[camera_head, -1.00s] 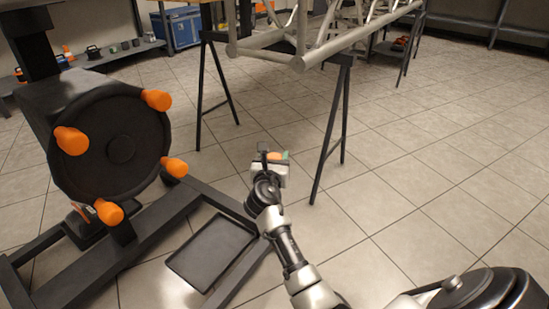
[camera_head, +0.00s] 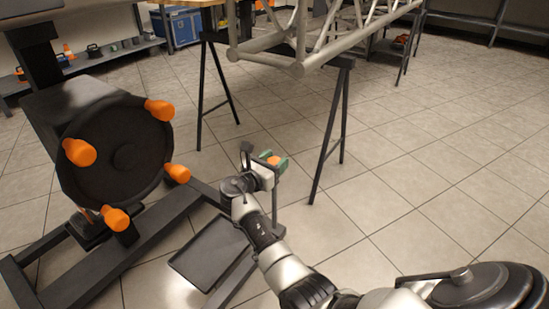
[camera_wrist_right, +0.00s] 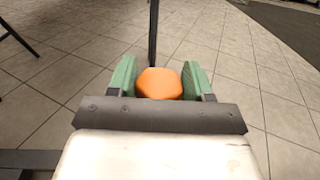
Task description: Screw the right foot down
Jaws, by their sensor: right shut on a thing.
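My right gripper (camera_head: 276,161) is at the middle of the head view, above the floor tiles. Its green-padded fingers stand either side of an orange knob (camera_head: 266,155) and are shut on it. The knob also shows between the fingers in the right wrist view (camera_wrist_right: 159,83). A thin upright rod (camera_head: 275,205) shows just below the gripper, near the right end of the black base frame (camera_head: 180,215). Whether the knob joins this rod is hard to tell. No separate foot can be made out; its lower parts are hidden or too small. My left gripper is out of view.
A black wheel-like disc (camera_head: 115,150) with several orange knobs stands on the base frame at left. A dark tray (camera_head: 208,252) lies in front of it. Trestles (camera_head: 330,130) carry a metal truss (camera_head: 300,55) behind the gripper.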

